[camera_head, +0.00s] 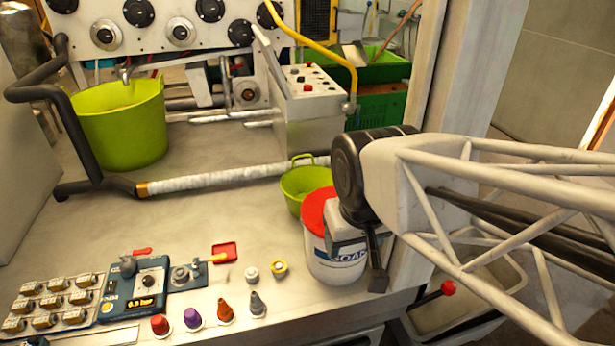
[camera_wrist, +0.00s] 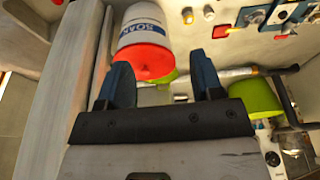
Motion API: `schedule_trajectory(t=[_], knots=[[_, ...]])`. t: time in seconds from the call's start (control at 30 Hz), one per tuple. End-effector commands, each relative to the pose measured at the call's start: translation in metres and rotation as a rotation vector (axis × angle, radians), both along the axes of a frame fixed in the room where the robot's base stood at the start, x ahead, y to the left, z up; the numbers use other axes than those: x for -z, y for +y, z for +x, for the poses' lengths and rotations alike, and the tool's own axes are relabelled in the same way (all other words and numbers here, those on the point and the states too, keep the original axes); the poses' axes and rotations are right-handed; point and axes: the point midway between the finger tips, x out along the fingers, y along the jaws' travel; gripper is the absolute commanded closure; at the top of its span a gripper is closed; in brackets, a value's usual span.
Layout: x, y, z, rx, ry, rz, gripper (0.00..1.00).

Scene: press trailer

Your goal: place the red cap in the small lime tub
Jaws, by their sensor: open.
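A small red cap (camera_head: 160,325) stands on the worktop at the front left, at the left end of a row of coloured caps. The small lime tub (camera_head: 303,186) stands behind a white soap bucket with a red lid, which partly hides it. In the wrist view a sliver of the small lime tub (camera_wrist: 166,77) shows past the red lid. My gripper (camera_head: 374,262) is beside the bucket, at its right. In the wrist view its two blue fingers (camera_wrist: 164,76) are spread apart with nothing between them. I cannot make out the red cap in the wrist view.
The soap bucket (camera_head: 335,262) stands close by my gripper. A large lime tub (camera_head: 120,130) is at the back left. Purple, orange and grey caps (camera_head: 225,312) stand right of the red one. A wrapped pipe (camera_head: 230,178) crosses behind; the middle worktop is clear.

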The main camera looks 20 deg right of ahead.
Motion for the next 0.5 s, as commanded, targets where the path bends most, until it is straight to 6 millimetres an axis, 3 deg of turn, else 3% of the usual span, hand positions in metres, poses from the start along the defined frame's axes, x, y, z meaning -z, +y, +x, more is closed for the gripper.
schedule_trajectory(t=[0.13, 0.37, 0.5], knots=[[-0.0037, -0.0063, -0.0102, 0.015, 0.017, -0.007, 0.4], [-0.0039, -0.0065, -0.011, 0.016, 0.019, -0.008, 0.4], [-0.0039, -0.0064, -0.0109, 0.016, 0.019, -0.008, 0.23]])
